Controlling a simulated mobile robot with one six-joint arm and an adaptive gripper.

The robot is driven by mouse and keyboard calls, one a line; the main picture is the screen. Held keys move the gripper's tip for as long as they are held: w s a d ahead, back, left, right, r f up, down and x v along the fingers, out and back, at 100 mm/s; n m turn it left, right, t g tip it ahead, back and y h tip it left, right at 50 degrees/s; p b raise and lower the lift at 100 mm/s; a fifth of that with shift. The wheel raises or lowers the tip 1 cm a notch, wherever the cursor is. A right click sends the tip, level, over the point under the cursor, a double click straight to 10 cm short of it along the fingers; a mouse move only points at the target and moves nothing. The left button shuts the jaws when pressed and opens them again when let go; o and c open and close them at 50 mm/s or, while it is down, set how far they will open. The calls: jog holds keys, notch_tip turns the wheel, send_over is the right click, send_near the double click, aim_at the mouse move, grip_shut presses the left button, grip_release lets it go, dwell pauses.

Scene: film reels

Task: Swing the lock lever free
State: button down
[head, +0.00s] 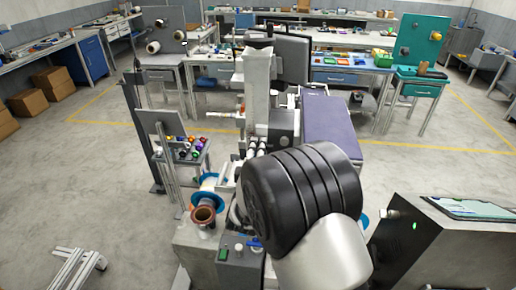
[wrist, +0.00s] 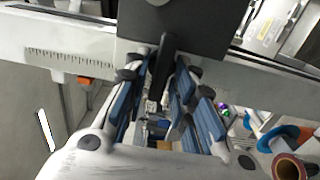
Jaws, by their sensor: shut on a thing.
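In the wrist view my gripper (wrist: 163,68) has its two blue-padded fingers on either side of a slim black lever (wrist: 165,50), and is shut on it. The lever comes out from a dark grey block (wrist: 175,22) that sits across a pale, scale-marked bar (wrist: 70,60). The lever's lower part lies between the pads; the exact contact with each pad is hard to see. In the head view the black joint of my arm hides the gripper and the lever.
A blue-rimmed reel with a brown core (head: 205,212) stands left of my arm; it also shows in the wrist view (wrist: 288,168). A small table with coloured items (head: 185,150) is farther left. A console (head: 450,235) stands at right. The left floor is mostly clear.

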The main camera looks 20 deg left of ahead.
dwell(0.4)
jog(key=c, duration=1.6)
grip_release()
jog(key=v, duration=1.2)
jog(key=shift+d, duration=0.1)
